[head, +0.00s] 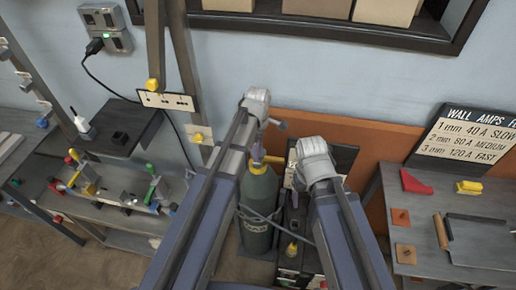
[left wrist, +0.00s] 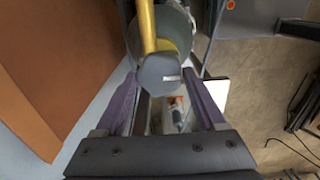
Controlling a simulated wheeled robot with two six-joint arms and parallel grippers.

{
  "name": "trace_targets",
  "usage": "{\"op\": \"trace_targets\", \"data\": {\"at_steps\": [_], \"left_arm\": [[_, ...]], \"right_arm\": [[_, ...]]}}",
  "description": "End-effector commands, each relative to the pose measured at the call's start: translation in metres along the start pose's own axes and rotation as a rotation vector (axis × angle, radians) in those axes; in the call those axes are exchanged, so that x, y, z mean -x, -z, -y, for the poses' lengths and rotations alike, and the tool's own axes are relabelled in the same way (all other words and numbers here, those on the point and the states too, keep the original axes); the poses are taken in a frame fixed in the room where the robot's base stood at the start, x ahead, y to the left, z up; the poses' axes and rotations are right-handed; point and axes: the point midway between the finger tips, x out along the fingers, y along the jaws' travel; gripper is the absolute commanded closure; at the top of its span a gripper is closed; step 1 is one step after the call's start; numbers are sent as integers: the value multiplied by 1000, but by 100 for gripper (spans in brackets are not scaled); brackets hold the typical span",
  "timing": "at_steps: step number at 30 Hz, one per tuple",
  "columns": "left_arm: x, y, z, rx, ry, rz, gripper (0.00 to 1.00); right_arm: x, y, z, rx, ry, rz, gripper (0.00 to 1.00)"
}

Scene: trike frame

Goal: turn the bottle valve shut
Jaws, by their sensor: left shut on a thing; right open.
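The green gas bottle (head: 257,205) stands upright behind my arms, with a yellow fitting (head: 268,160) at its neck. In the left wrist view, the grey round valve knob (left wrist: 160,74) sits over the bottle top, with a yellow bar (left wrist: 147,25) running up from it. My left gripper (left wrist: 160,82) has a purple finger on each side of the knob and is shut on it.
A dark machine (head: 290,235) stands right of the bottle. A bench (head: 470,215) with a red piece and a yellow block is at the right. A clamp fixture (head: 120,195) and a dark shelf (head: 125,130) are at the left. An orange panel (head: 375,145) lines the wall behind.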

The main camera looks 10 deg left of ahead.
Motion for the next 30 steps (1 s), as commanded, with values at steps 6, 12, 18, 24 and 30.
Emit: {"op": "trace_targets", "data": {"at_steps": [6,12,18,24,30], "left_arm": [[0,0,0,0,0,0,70],[0,0,0,-1,1,0,84],[0,0,0,-37,1,0,84],[0,0,0,-153,0,0,84],[0,0,0,-334,0,0,84]], "right_arm": [[0,0,0,0,0,0,24],[0,0,0,0,0,0,24],[0,0,0,0,0,0,24],[0,0,0,0,0,0,24],[0,0,0,0,0,0,24]]}}
